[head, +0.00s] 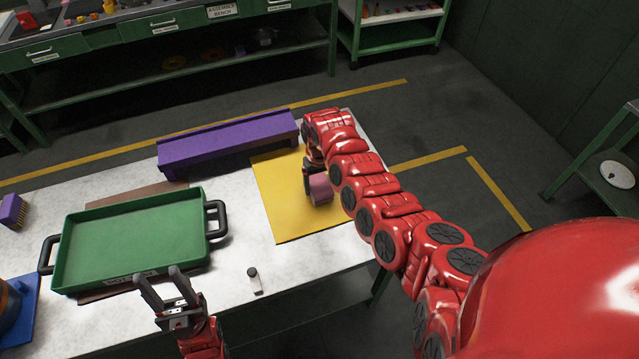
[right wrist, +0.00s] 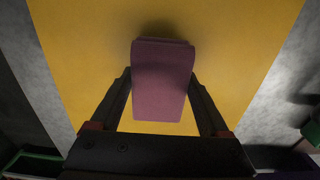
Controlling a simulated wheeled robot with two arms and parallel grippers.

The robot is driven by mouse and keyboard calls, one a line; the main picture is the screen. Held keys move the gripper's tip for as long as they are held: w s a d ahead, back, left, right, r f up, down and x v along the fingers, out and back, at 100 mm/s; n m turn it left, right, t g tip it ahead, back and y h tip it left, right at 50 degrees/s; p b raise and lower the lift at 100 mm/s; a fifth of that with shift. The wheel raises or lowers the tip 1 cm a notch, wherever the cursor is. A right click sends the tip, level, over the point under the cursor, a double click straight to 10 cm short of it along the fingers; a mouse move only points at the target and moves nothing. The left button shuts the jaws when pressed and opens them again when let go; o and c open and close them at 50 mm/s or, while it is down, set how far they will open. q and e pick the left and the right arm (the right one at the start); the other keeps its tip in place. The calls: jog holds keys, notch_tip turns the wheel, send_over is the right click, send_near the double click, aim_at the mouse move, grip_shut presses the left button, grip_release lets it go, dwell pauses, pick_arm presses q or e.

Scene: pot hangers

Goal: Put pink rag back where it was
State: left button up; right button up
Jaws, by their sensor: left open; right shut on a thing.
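The pink rag (head: 320,189) is a small folded pink block over the yellow mat (head: 275,200) on the table. In the right wrist view the rag (right wrist: 163,85) sits between the two fingers of my right gripper (right wrist: 163,95), which is shut on it. I cannot tell whether the rag touches the yellow mat (right wrist: 80,40). My right arm partly hides the mat's right side in the head view. My left gripper (head: 165,287) is open and empty at the front of the table, by the green tray's near edge.
The green tray (head: 75,250) with black handles stands on the left of the table. A purple long holder (head: 228,145) lies along the back edge. A small bottle-like item (head: 255,280) lies near the front edge.

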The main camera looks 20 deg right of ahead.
jog(key=shift+f, duration=0.3)
jog(key=shift+f, duration=0.1)
jog(key=shift+f, duration=0.1)
jog(key=o, duration=1.5)
